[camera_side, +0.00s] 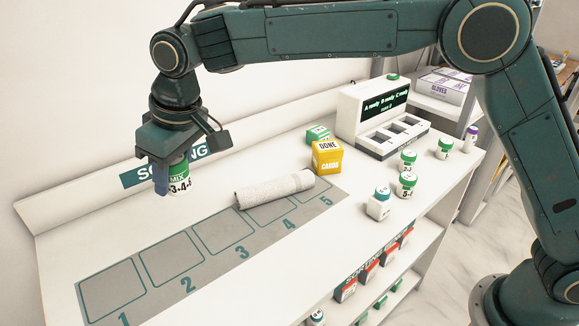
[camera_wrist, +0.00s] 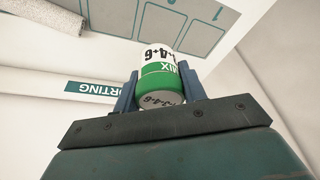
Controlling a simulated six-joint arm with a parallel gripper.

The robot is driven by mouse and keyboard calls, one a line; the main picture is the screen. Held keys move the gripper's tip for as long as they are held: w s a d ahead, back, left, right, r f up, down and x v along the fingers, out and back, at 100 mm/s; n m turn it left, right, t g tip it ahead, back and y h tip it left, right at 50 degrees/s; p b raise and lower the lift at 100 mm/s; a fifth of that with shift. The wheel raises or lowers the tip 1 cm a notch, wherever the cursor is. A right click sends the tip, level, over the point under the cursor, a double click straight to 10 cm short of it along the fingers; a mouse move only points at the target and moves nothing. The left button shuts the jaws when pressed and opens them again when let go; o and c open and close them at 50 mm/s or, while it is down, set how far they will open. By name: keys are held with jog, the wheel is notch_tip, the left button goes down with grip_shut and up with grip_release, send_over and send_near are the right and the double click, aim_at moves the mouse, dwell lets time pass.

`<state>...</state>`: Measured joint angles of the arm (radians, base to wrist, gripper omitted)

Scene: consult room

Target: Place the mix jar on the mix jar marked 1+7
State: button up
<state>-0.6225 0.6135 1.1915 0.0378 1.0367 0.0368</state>
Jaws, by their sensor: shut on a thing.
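My gripper (camera_side: 172,184) is shut on a white mix jar (camera_side: 179,177) with a green band. I cannot read 1+7 on any jar.
A grey mat (camera_side: 205,262) has slots 1 to 5. A rolled towel (camera_side: 275,189) lies across the back of its right half; slots 1 and 2 are clear.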

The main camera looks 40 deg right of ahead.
jog(key=w+d+r+m+h, duration=0.1)
jog(key=w+d+m, duration=0.3)
jog(key=d, duration=1.3)
jog(key=w+d+r+m+h, duration=0.15)
jog(key=w+d, duration=0.45)
jog(key=d, duration=1.1)
notch_tip(320, 180, up, 3)
jog(key=m+h, duration=0.2)
jog(key=m, duration=0.8)
send_over(446, 140)
notch_tip(446, 140, down, 16)
jog(key=shift+r, duration=0.15)
jog(key=shift+f, duration=2.15)
jog(key=shift+f, duration=0.15)
